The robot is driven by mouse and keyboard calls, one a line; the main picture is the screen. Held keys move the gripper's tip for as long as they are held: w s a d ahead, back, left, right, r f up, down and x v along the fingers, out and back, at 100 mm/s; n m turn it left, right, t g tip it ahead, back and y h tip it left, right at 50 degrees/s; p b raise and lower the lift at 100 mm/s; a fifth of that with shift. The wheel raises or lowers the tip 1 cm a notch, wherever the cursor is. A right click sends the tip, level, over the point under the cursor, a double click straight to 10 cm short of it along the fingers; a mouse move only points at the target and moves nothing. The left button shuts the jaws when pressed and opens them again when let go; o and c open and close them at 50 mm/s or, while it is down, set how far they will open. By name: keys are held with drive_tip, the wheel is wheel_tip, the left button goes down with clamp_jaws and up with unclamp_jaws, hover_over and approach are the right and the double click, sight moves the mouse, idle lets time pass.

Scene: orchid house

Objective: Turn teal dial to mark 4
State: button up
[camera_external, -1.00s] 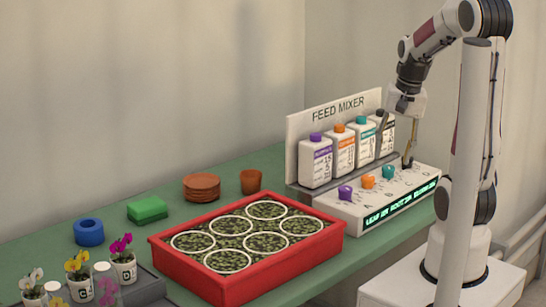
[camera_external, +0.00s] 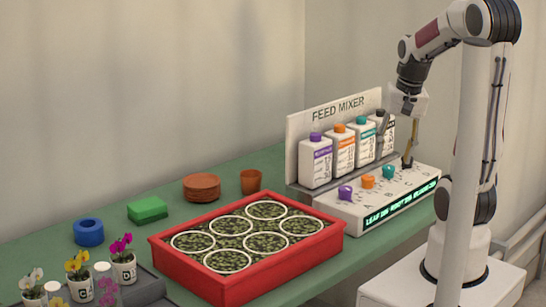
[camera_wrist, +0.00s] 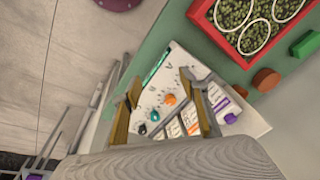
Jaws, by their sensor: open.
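The teal dial (camera_external: 389,172) sits on the sloped white front of the feed mixer (camera_external: 350,211), to the right of the orange and purple dials. Its pointer is too small to read against the marks. My gripper (camera_external: 395,141) is open and empty, pointing down over the right part of the mixer, above and behind the teal dial and apart from it. In the wrist view my gripper (camera_wrist: 163,117) shows its two fingers spread, with the mixer panel and small teal and dark round shapes between them. A finger hides part of the panel's right side.
An orange dial (camera_external: 368,182) and a purple dial (camera_external: 345,193) stand close by on the panel. Several capped bottles, one with a purple cap (camera_external: 315,137), stand right behind the dials. A red tray (camera_external: 190,270) lies to the left on the green bench.

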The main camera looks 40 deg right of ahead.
drive_tip(key=d+f+m, duration=0.2)
drive_tip(key=d+f, duration=0.2)
drive_tip(key=d, duration=0.1)
drive_tip(key=m+t, duration=0.2)
drive_tip(key=m, duration=2)
approach(389, 167)
drive_tip(key=shift+d+f+m+y, duration=0.2)
drive_tip(key=shift+d+m+y, duration=0.25)
drive_tip(key=shift+m, duration=0.35)
drive_tip(key=shift+f, duration=0.1)
drive_tip(key=shift+x, duration=3.8)
drive_tip(key=shift+w, duration=0.1)
